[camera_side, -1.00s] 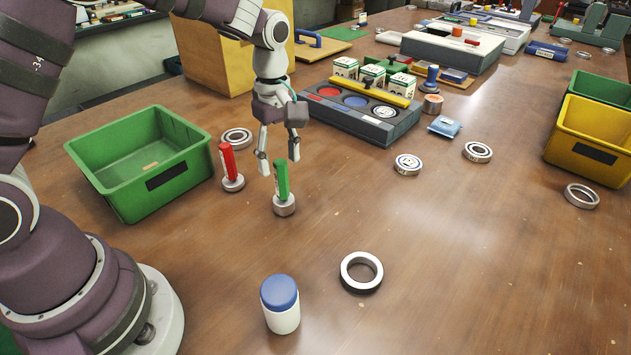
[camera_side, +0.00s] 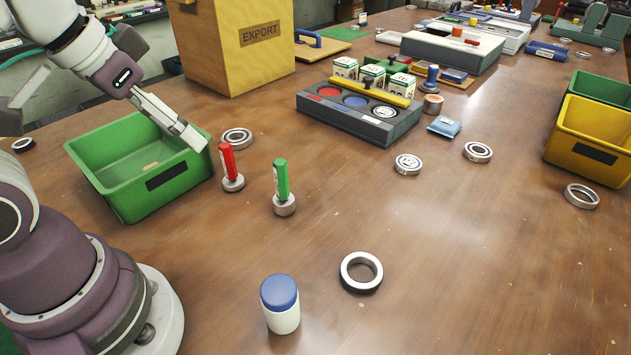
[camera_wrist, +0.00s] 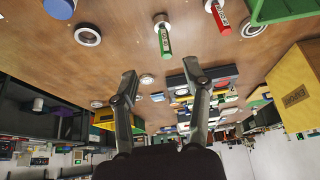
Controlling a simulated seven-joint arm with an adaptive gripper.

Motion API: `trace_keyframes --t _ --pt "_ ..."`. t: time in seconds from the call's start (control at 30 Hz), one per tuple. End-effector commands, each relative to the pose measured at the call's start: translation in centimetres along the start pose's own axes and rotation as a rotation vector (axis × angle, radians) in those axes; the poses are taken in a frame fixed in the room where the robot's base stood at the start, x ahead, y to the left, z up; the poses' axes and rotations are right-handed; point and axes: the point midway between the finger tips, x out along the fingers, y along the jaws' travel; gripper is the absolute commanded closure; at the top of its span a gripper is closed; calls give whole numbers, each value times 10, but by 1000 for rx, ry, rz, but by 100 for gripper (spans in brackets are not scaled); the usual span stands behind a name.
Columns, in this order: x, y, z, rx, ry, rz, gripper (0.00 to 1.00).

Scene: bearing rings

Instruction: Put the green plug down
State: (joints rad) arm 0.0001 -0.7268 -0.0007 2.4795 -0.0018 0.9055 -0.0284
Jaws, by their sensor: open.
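The green plug (camera_side: 281,180) stands upright on its round metal base on the table, a little right of the red plug (camera_side: 228,162). Nothing touches it. In the wrist view the green plug (camera_wrist: 165,42) is beyond my fingertips, near the top, with the red plug (camera_wrist: 219,20) to its right. My gripper (camera_side: 198,140) is at the right side of the green bin, above its rim and left of both plugs. In the wrist view my gripper (camera_wrist: 160,76) has its fingers spread apart with nothing between them.
The green bin (camera_side: 108,190) stands left of the plugs. A bearing ring (camera_side: 237,137) lies behind the red plug. A blue-capped bottle (camera_side: 283,318) and a dark-sided ring (camera_side: 361,284) are in front. The grey tray (camera_side: 312,106) is behind.

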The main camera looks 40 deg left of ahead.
Motion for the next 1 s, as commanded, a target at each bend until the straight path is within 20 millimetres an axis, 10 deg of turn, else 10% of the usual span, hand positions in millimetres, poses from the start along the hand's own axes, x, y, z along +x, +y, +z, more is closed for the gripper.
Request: trace_keyframes --t 0.53,0.8,1.0 --pt "12 0 -1 -90 -39 11 48" --pt "85 6 -20 -1104 -362 285 48" --pt "103 -9 -50 -1943 -639 679 48"
